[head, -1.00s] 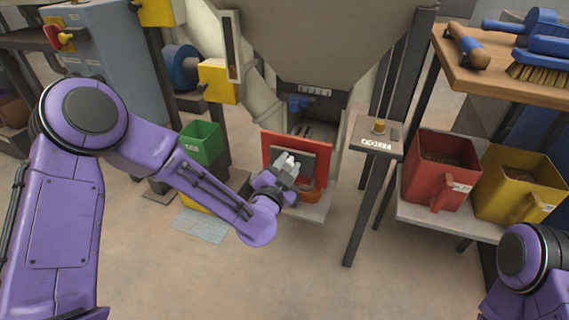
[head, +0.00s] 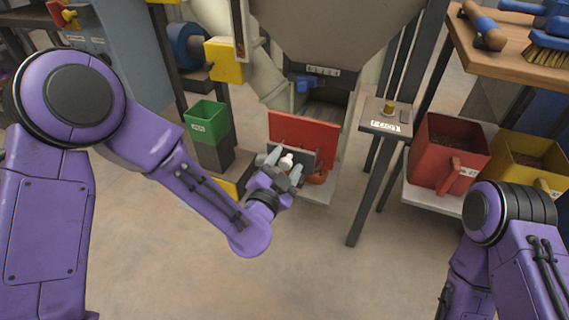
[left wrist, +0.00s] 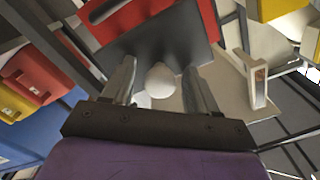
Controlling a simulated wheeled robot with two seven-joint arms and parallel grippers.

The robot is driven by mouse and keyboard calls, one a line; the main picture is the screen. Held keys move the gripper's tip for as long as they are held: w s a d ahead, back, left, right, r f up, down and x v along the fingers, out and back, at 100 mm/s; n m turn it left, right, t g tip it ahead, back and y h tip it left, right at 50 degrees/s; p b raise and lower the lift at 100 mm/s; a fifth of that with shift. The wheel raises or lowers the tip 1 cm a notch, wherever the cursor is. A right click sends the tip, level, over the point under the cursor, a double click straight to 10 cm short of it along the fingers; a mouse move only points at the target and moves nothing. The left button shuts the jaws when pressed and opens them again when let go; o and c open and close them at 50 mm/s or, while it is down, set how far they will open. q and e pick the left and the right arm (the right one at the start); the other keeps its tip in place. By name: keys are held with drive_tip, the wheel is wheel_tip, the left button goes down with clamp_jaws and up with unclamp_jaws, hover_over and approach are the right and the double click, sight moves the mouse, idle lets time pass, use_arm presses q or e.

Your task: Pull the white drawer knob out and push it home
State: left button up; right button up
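The white drawer knob (head: 287,161) sticks out from a dark grey plate (head: 299,151) in front of a red panel (head: 304,128), under the hopper. In the left wrist view the round knob (left wrist: 160,80) stands between the two fingers of my left gripper (left wrist: 159,88). A gap shows on each side of it. My left gripper (head: 284,166) is open around the knob in the head view too. The drawer's inside is hidden. My right arm shows at the lower right of the head view, but its gripper is out of view.
A narrow stand (head: 386,124) with a brass-coloured piece on top is right of the panel. Red (head: 447,153) and yellow (head: 527,166) bins sit on a shelf farther right. A green bin (head: 208,121) is left. The floor in front is clear.

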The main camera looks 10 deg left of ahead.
use_arm(q)
drive_tip(key=shift+s, duration=0.15)
drive_tip(key=s+a+p, duration=0.2)
drive_tip(key=s+p, duration=0.1)
drive_tip(key=s, duration=0.7)
drive_tip(key=shift+p, duration=0.3)
